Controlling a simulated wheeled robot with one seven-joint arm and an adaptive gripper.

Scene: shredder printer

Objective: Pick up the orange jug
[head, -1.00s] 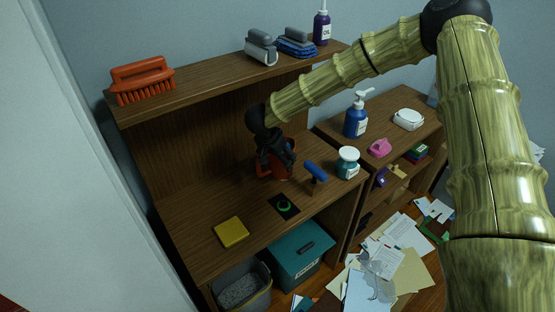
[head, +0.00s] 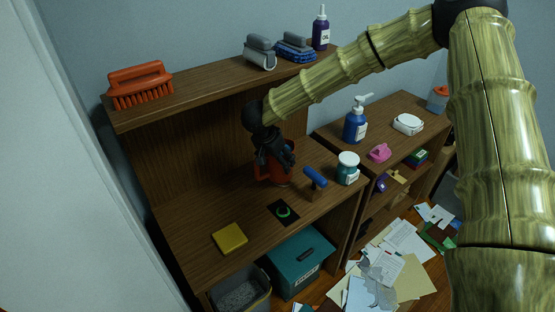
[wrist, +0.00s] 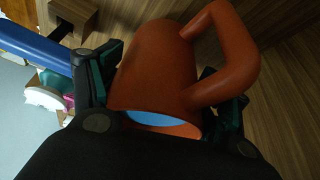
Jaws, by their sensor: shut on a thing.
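The orange jug (head: 272,176) stands in the shelf nook of the wooden desk in the head view, partly hidden behind my gripper (head: 274,154). In the wrist view the orange jug (wrist: 158,68) fills the middle, its handle to the right and a light-blue patch showing at its near opening. My gripper (wrist: 170,105) has a finger on each side of the jug's body and is shut on it. I cannot tell whether the jug's base touches the desk.
A blue-handled tool (head: 315,178) and a teal jar (head: 348,168) stand close to the jug's right. A yellow pad (head: 230,238) and a black square with a green ring (head: 284,212) lie in front. A shelf with an orange brush (head: 140,84) overhangs behind.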

